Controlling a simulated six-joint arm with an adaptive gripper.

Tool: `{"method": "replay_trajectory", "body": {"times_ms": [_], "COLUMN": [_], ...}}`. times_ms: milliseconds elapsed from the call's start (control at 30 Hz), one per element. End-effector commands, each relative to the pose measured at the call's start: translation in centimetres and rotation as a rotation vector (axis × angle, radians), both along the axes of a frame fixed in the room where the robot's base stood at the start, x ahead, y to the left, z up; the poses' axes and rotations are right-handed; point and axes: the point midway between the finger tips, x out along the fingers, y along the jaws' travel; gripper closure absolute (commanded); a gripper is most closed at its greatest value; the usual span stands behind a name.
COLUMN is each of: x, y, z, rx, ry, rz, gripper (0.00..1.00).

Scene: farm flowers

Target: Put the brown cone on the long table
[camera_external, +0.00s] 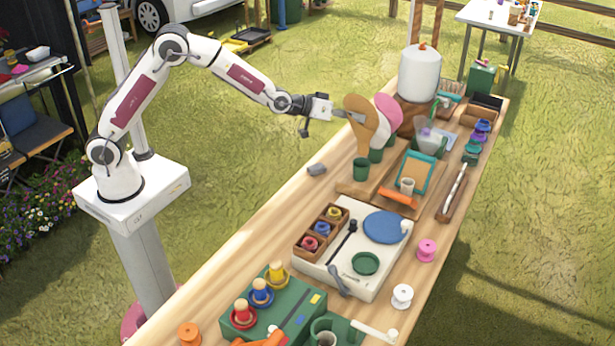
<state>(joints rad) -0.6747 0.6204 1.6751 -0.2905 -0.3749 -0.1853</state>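The brown cone (366,132) is a tan, upright shape, wide and rounded at the top and narrowing downward. It is over the long wooden table (262,222), with its lower end just above or behind the rim of a small green cup (361,169). My gripper (352,115) reaches it from the left, and a grey finger overlaps the cone's upper part. The far finger is hidden, so I cannot tell whether the gripper is closed on it. A pink cone (388,108) and a white one stand close behind it to the right.
A white canister (419,73) stands behind the cones. A teal-framed board (416,172) and a white tray unit (352,262) lie nearer. Bare wood shows along that left side.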

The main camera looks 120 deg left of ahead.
Motion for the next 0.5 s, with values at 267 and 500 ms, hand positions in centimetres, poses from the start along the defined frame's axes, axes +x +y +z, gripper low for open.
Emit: {"method": "replay_trajectory", "body": {"times_ms": [267, 500], "x": [1.3, 3.0], "y": [-1.5, -6.1], "z": [0.7, 1.0], "rx": [-0.002, -0.007], "ry": [0.0, 0.007], "rz": [-0.025, -0.079], "gripper": [1.0, 1.0]}}
